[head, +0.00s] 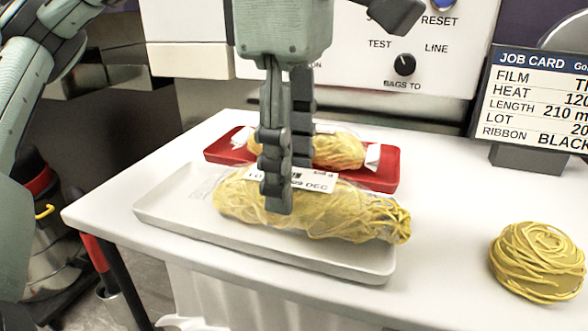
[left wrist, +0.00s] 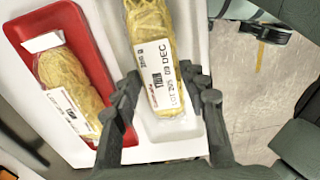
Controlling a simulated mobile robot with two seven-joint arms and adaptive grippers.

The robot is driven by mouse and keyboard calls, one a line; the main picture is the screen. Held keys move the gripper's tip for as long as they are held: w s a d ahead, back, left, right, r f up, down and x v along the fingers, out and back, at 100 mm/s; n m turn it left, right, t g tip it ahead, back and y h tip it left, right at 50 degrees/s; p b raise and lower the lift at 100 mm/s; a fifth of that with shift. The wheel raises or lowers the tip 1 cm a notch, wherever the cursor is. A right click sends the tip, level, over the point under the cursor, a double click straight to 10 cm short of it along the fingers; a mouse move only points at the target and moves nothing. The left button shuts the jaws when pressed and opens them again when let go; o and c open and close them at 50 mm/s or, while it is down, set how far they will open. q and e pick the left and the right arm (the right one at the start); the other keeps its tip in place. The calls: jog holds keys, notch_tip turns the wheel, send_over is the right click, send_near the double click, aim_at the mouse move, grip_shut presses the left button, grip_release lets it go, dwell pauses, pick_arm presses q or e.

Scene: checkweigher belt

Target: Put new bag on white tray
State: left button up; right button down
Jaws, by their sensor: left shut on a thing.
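My left gripper (head: 277,190) is shut on a clear bag of yellow noodles (head: 335,211) with a white printed label. The bag lies lengthwise over the white tray (head: 160,212), at or just above its surface; I cannot tell whether it touches. In the left wrist view the bag (left wrist: 153,35) is between the two fingers (left wrist: 160,100), its label showing "09 DEC", with the white tray (left wrist: 152,128) beneath. A second noodle bag (head: 340,151) lies on the red tray (head: 390,172) behind; it also shows in the left wrist view (left wrist: 68,85). My right gripper is not seen.
A loose noodle nest (head: 537,260) sits on the white table (head: 450,215) at the right. A job card stand (head: 530,100) and a machine panel with a knob (head: 404,64) stand behind. The table between tray and nest is clear.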

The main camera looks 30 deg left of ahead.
pick_arm(q)
jog(key=shift+f, duration=0.1)
jog(key=o, duration=1.4)
jog(key=shift+c, duration=0.2)
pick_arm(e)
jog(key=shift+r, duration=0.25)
